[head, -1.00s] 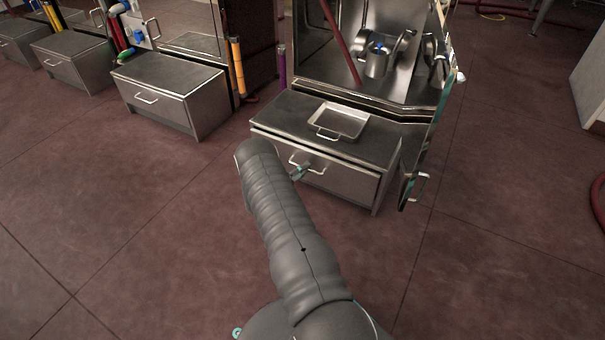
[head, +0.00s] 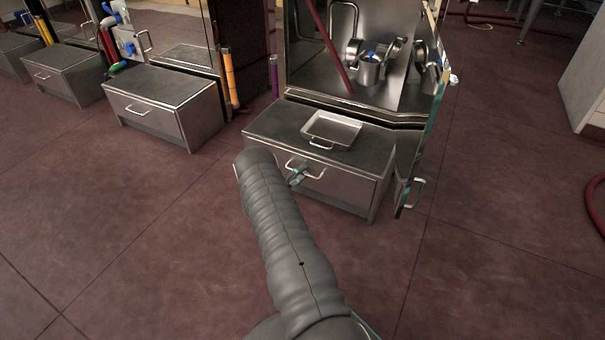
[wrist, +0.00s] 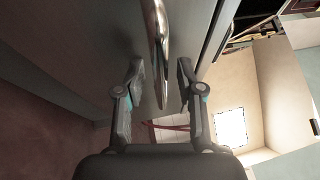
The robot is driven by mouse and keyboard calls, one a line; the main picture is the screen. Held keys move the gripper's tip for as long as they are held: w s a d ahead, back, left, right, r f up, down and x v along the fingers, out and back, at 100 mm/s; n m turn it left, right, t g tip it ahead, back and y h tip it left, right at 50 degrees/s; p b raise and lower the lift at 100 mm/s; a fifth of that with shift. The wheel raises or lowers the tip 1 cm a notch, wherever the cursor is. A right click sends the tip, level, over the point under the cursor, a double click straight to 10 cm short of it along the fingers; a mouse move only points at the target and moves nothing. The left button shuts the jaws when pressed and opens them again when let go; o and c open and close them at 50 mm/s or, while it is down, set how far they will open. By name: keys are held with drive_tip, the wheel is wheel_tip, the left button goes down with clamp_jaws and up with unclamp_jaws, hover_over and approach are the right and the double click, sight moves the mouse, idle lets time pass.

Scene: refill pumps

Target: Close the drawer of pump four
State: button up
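The nearest metal cabinet, under the open pump housing, has a wide drawer (head: 340,188) with a bar handle (head: 315,176). The drawer front looks flush or nearly so; I cannot tell whether a small gap remains. My gripper (head: 297,177) is at the handle, partly hidden behind my arm in the head view. In the wrist view my gripper (wrist: 161,78) is open, its fingers apart on either side of the shiny handle (wrist: 157,30). The handle lies in line with the space between the fingers; I cannot tell whether they touch it.
A shallow metal tray (head: 333,131) sits on the cabinet top. An open door with a handle (head: 411,193) stands at the cabinet's right. Metal jugs (head: 369,72) are inside the housing. Another drawer cabinet (head: 165,105) stands to the left. The floor in front is clear.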

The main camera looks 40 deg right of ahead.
drive_tip(key=a+f, duration=0.2)
drive_tip(key=a, duration=0.9)
drive_tip(key=shift+a, duration=0.35)
